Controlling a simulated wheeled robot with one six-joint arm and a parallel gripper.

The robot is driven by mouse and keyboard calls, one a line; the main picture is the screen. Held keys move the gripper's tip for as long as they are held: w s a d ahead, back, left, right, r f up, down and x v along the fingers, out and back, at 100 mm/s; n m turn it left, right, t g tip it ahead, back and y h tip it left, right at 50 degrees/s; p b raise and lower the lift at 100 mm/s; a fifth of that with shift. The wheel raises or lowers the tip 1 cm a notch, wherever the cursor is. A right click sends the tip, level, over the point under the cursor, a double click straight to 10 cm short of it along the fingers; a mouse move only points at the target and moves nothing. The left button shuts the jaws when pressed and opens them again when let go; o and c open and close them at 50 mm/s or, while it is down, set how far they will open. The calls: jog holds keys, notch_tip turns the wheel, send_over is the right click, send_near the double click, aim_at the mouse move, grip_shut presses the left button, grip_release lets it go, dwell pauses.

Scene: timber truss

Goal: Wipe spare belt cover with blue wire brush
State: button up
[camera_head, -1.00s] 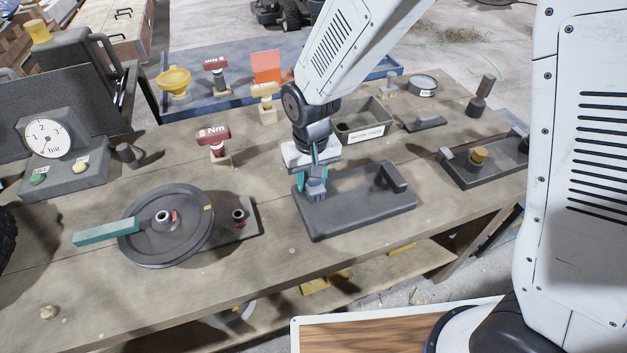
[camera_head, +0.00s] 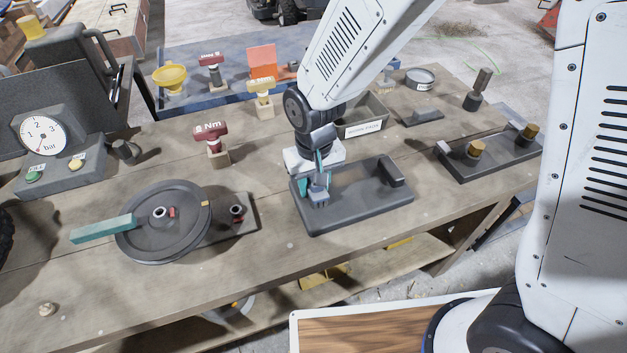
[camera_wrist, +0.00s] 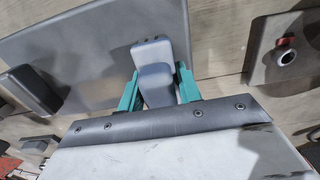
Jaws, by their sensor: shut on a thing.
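The spare belt cover appears to be the dark grey plate (camera_head: 350,205) on the workbench, with a raised block at its right end. It also shows in the wrist view (camera_wrist: 95,45). My gripper (camera_head: 314,184) is over the cover's left end, pointing down. Its teal fingers (camera_wrist: 158,92) are shut on a blue-grey block-shaped tool, which I take as the blue wire brush (camera_head: 319,194); it also shows in the wrist view (camera_wrist: 154,76). The brush is at or just above the cover's surface; its underside is hidden, so I cannot tell whether it touches.
A pulley wheel (camera_head: 165,235) with a teal handle lies left of the cover. Red (camera_head: 210,133) and yellow (camera_head: 260,86) Nm-marked tools stand behind. A labelled bin (camera_head: 375,112) is behind my gripper. A dark tray (camera_head: 495,158) with brass-coloured knobs is at right. The bench front is clear.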

jog(key=shift+r, duration=3.05)
